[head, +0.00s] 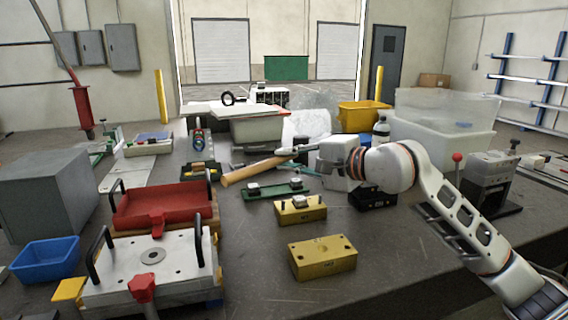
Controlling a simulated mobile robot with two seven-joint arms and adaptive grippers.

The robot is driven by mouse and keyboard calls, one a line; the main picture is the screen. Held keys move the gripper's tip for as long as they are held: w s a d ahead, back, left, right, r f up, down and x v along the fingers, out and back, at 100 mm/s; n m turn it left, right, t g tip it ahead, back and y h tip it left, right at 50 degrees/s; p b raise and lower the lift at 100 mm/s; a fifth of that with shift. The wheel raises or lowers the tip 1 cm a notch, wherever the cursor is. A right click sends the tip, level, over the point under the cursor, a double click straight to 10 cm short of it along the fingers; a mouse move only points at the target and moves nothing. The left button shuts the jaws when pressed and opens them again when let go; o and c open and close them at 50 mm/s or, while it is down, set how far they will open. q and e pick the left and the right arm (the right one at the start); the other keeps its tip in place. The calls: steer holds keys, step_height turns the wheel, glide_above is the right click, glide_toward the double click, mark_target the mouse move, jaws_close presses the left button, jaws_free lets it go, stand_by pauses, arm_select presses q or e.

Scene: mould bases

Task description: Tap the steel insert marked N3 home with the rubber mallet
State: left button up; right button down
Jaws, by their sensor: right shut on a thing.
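My right gripper (303,151) comes in from the right and is shut on the rubber mallet. The mallet's wooden handle (252,172) points left and slightly down, above the bench. A yellow mould base (301,214) stands below and in front, with a small steel insert (301,201) on top. A second yellow base (323,261), nearer, shows open holes and no insert. A green base (276,193) behind carries two steel pieces (253,186). Their marks are too small to read. My left gripper is not in view.
A red tray (164,206) and a metal plate fixture (152,271) with black handles stand at left, beside a blue bin (45,259). A clear tub (440,118) and yellow bin (364,115) stand behind. The bench front around the nearer yellow base is clear.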

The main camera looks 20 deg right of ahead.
steer(key=shift+f, duration=0.3)
step_height(320, 180, down, 10)
steer(key=b, duration=0.4)
steer(key=shift+d, duration=0.1)
steer(key=shift+s+r, duration=0.1)
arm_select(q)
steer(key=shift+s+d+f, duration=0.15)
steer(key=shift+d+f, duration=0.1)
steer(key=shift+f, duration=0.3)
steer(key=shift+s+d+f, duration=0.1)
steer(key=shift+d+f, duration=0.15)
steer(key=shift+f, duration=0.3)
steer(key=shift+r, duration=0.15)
arm_select(e)
steer(key=shift+f, duration=0.25)
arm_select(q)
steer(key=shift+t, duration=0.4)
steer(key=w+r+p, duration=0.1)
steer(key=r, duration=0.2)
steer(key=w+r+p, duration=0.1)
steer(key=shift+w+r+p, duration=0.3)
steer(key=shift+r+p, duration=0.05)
arm_select(e)
step_height(320, 180, up, 5)
steer(key=shift+r, duration=0.1)
